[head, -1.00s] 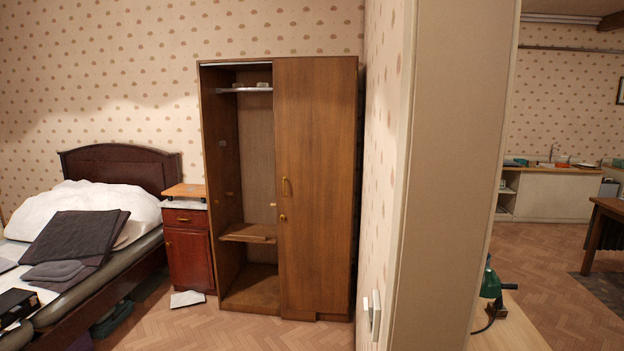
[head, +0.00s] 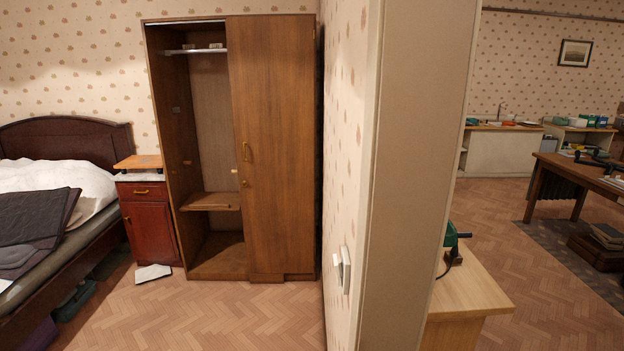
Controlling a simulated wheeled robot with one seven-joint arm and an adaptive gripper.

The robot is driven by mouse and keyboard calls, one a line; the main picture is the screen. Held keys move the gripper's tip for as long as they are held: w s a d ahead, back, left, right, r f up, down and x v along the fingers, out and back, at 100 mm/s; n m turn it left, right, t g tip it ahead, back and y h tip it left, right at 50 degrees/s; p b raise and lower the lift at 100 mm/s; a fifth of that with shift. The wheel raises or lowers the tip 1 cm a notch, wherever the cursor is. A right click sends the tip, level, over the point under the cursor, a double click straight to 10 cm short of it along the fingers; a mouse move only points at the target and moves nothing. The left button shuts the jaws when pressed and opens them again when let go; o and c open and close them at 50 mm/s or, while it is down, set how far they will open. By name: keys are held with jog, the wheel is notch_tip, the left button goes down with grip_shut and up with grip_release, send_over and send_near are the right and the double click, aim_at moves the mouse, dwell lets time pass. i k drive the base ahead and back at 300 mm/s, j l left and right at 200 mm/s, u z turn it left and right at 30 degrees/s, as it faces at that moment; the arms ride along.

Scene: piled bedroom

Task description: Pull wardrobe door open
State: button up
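A tall brown wooden wardrobe (head: 240,275) stands against the patterned back wall, left of the middle of the head view. Its left side is uncovered and shows a rail (head: 196,50) and a low shelf (head: 212,201). A single wooden door (head: 280,150) covers the right side, and I cannot tell whether it is hinged or slides. My gripper and arm are not in view.
A partition wall (head: 410,180) stands close by, right of the wardrobe. A red-brown bedside cabinet (head: 150,225) and a bed (head: 70,250) are at the left. White paper (head: 152,272) lies on the floor. A light wood table (head: 470,285) juts out at right. The floor before the wardrobe is clear.

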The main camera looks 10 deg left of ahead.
aim_at(271, 57)
jog(key=j, duration=0.55)
jog(key=i+j, duration=0.15)
jog(key=j, duration=0.95)
jog(key=i+j+u, duration=0.1)
jog(key=j, duration=0.5)
jog(key=i+j, duration=0.25)
jog(key=i, duration=0.15)
jog(key=i+j, duration=0.25)
jog(key=i, duration=0.15)
jog(key=i+j+u, duration=0.1)
jog(key=i+j, duration=0.15)
jog(key=i, duration=0.15)
jog(key=i+j, duration=0.2)
jog(key=i, duration=1.65)
jog(key=j+u, duration=0.05)
jog(key=j, duration=0.05)
